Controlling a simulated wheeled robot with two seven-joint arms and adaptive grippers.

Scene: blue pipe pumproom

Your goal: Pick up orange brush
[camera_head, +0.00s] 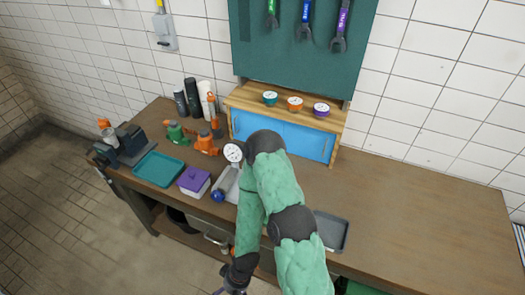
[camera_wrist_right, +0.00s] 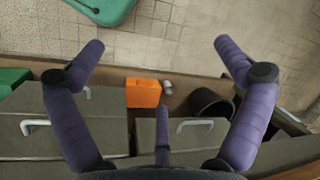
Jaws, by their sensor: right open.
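I cannot pick out an orange brush for certain. In the head view, a slim upright orange item with a dark lower part (camera_head: 212,105) stands at the back of the bench, left of the wooden shelf; it is too small to identify. In the right wrist view, an orange block-like thing (camera_wrist_right: 143,92) lies between the fingers' lines of reach, below them, near grey drawer fronts. My right gripper (camera_wrist_right: 158,45) is open and empty, its fingers spread wide. In the head view its arm hangs past the bench's front edge. My left gripper is not in view.
The brown bench (camera_head: 430,205) is clear at right. It holds a teal tray (camera_head: 158,169), a purple-lidded box (camera_head: 194,180), a grey tray (camera_head: 331,231), a vise (camera_head: 125,145) and a shelf with blue doors (camera_head: 285,135). A dark bin (camera_wrist_right: 211,104) shows in the wrist view.

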